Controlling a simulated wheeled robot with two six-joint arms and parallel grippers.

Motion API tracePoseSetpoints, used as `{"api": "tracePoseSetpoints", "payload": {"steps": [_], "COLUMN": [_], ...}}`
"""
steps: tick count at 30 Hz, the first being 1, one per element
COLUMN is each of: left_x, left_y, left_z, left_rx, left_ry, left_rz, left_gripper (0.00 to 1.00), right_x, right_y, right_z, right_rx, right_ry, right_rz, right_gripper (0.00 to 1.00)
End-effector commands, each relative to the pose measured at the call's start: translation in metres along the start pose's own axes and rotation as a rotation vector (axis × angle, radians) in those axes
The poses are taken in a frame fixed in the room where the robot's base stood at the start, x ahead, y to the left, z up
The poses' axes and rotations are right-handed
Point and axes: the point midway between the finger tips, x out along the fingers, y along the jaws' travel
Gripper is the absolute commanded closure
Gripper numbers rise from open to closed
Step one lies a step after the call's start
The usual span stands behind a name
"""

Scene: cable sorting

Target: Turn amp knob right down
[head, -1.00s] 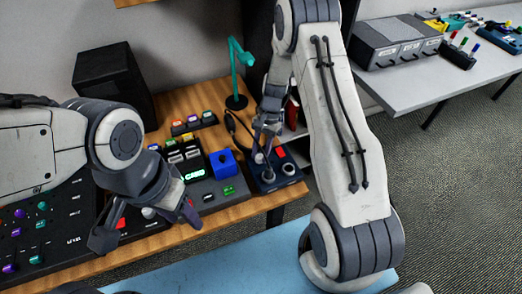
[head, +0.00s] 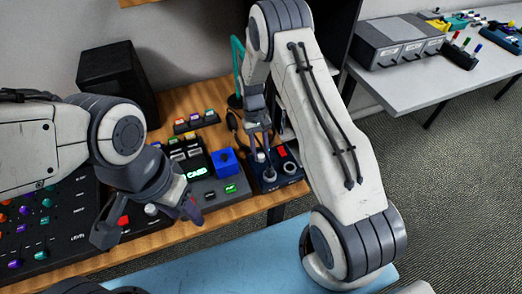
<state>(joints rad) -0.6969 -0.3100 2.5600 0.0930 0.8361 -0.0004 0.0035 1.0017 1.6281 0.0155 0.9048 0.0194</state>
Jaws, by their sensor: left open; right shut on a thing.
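A dark blue box (head: 268,186) with a red switch, a pale round knob (head: 290,167) and another pale knob (head: 261,157) sits at the right end of the wooden desk. I cannot read any label marking it as the amp. My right gripper (head: 266,160) reaches down over its left half, shut on what seems to be the pale knob there. The fingers partly hide the knob, so its setting cannot be read. My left gripper (head: 148,222) is open and empty, above the front of the desk.
A dark mixer panel (head: 62,225) with coloured knobs lies at left. A device with a lit green display (head: 195,172), a blue block (head: 224,161), a black speaker (head: 120,82) and a teal lamp (head: 237,70) stand nearby. A grey side table (head: 400,85) is at right.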

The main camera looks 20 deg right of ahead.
Motion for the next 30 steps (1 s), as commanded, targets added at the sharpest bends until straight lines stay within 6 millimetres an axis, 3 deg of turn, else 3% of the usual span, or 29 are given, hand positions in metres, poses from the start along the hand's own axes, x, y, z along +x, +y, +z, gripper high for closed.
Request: {"api": "tracePoseSetpoints", "payload": {"steps": [22, 23, 24, 30], "left_x": [-0.0008, -0.0008, -0.0008, -0.0008], "left_y": [0.0001, 0.0001, 0.0001, 0.0001], "left_z": [0.0, 0.0, -0.0001, -0.0001], "left_rx": [0.0, 0.0, 0.0, 0.0], "left_ry": [0.0, 0.0, 0.0, 0.0], "left_rz": [0.0, 0.0, 0.0, 0.0], "left_gripper": [0.5, 0.5, 0.5, 0.5], "right_x": [-0.0009, -0.0009, -0.0008, -0.0004], "right_y": [-0.0005, -0.0005, -0.0005, -0.0006], "right_z": [-0.0005, -0.0005, -0.0004, -0.0002], "right_rx": [-0.08, -0.08, -0.08, -0.079], "right_ry": [0.002, 0.002, 0.002, 0.001], "right_rz": [0.033, 0.033, 0.033, 0.033], "right_gripper": [1.0, 0.53, 0.38, 0.34]}}
